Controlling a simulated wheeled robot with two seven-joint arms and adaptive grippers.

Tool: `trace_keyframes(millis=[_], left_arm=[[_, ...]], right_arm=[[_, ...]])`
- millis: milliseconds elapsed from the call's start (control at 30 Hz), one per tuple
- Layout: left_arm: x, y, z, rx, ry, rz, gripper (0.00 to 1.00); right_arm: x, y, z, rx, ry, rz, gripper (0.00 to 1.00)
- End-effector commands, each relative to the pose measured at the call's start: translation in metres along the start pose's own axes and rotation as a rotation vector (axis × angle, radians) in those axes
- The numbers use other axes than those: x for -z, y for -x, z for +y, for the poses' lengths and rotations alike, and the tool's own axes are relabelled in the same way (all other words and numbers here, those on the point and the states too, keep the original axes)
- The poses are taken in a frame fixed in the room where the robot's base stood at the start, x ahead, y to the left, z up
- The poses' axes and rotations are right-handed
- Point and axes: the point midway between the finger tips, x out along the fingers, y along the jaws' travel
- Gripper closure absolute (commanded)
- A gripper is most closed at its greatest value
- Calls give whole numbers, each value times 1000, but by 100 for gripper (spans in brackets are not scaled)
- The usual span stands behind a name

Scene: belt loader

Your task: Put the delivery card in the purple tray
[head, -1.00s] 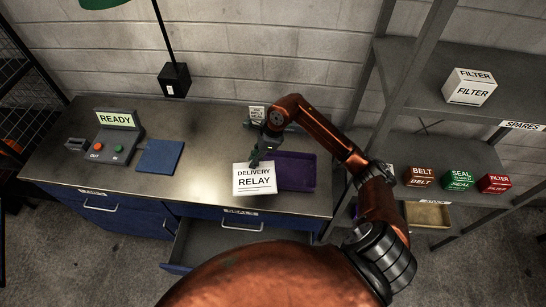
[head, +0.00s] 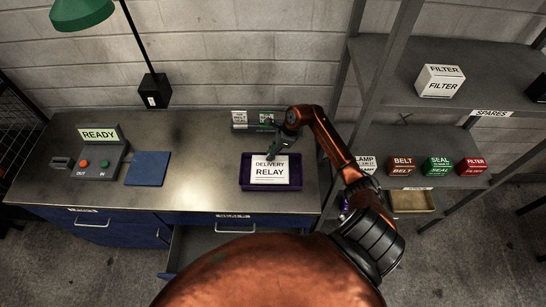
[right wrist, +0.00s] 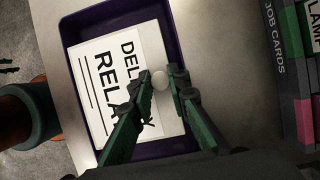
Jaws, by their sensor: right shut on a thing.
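The white delivery card (head: 269,180), printed "DELIVERY RELAY", lies flat inside the outline of the purple tray (head: 243,181) on the bench. In the right wrist view the card (right wrist: 98,100) is framed by the dark purple tray rim (right wrist: 71,30). I cannot tell if it rests on the tray floor or is held just above it. My right gripper (head: 270,152) is over the card's back edge. In the right wrist view its green fingers (right wrist: 160,82) are shut on a small pale round knob at the card's edge. My left gripper is out of view.
A job card rack (head: 254,127) stands behind the tray. A blue pad (head: 148,168), a control box reading READY (head: 99,150) and a lamp base (head: 154,90) are to the left. A drawer (head: 205,243) is open below. Shelves with labelled boxes (head: 403,166) stand right.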

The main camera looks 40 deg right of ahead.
Motion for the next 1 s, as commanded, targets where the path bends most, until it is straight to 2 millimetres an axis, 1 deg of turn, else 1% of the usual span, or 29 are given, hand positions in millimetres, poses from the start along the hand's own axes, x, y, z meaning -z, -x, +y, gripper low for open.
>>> trace_keyframes(millis=[167,300,400,767,800,1000], left_arm=[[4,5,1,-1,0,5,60],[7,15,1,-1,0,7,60],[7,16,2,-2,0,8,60],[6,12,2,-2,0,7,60],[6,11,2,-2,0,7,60],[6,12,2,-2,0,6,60]], right_arm=[[13,-10,-4,-4,-3,-3,100],[18,-27,-4,-3,-2,-4,100],[21,-34,-5,0,0,-3,100],[24,-38,-5,1,3,0,100],[24,-39,-5,1,3,1,84],[24,-38,-5,1,2,0,70]])
